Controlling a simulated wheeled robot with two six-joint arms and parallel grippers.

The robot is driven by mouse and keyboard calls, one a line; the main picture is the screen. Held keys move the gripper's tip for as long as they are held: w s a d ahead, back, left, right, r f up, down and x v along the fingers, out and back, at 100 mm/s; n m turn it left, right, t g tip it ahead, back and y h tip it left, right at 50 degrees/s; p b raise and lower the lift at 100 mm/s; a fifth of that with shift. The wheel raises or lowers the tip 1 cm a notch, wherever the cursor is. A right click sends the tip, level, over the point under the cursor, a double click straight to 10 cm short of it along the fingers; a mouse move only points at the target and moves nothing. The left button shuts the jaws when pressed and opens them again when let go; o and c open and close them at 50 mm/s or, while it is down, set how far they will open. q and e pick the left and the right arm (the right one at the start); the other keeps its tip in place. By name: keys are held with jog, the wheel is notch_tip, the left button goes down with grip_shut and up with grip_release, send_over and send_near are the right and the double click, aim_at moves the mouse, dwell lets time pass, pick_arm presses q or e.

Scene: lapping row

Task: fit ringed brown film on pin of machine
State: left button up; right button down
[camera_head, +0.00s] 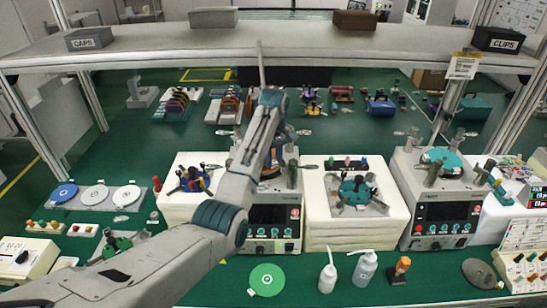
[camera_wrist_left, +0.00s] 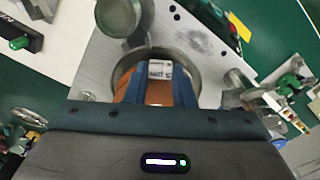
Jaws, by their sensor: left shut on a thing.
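My left gripper (camera_head: 273,162) reaches over the middle machine (camera_head: 273,214), seen partly behind my arm in the head view. In the left wrist view its two blue fingers (camera_wrist_left: 157,76) are shut on the ringed brown film (camera_wrist_left: 157,93), whose orange-brown surface shows between and beside them. A round metal ring (camera_wrist_left: 197,78) surrounds the fingertips and film in that view, above the machine's pale top plate (camera_wrist_left: 192,35). The pin is hidden, and I cannot tell whether the film touches the machine. My right gripper is not in view.
A second machine (camera_head: 438,205) stands right, with a white block (camera_head: 345,228) between. A tray of discs (camera_head: 97,196) is left. A shelf (camera_head: 300,45) spans the back.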

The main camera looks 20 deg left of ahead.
pick_arm(q)
jog(key=shift+p, duration=0.35)
dwell(1.1)
jog(key=shift+f, duration=1.1)
jog(key=o, duration=1)
jog(key=shift+o, duration=0.2)
